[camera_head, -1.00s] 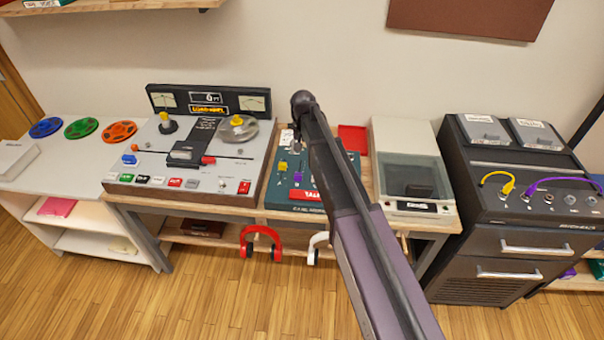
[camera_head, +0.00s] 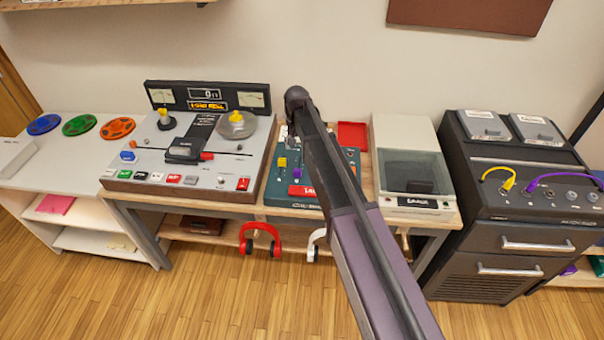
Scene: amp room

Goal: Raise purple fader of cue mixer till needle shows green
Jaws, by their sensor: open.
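The cue mixer (camera_head: 292,200) is a dark teal panel on the wooden bench, in the middle of the head view. Its purple fader (camera_head: 297,173) shows just left of my arm, to the right of and nearer than a yellow fader (camera_head: 282,162). My dark arm crosses the picture from the lower right and covers much of the mixer's right and upper part. I cannot make out a needle or green zone on the mixer. My gripper is not distinguishable; it appears hidden behind the arm's rounded joint and links.
A tape machine (camera_head: 233,167) with two small meters stands left of the mixer. A grey clear-lidded box (camera_head: 408,203) stands on the right, beside a dark patch cabinet (camera_head: 520,222). The floor in front is clear.

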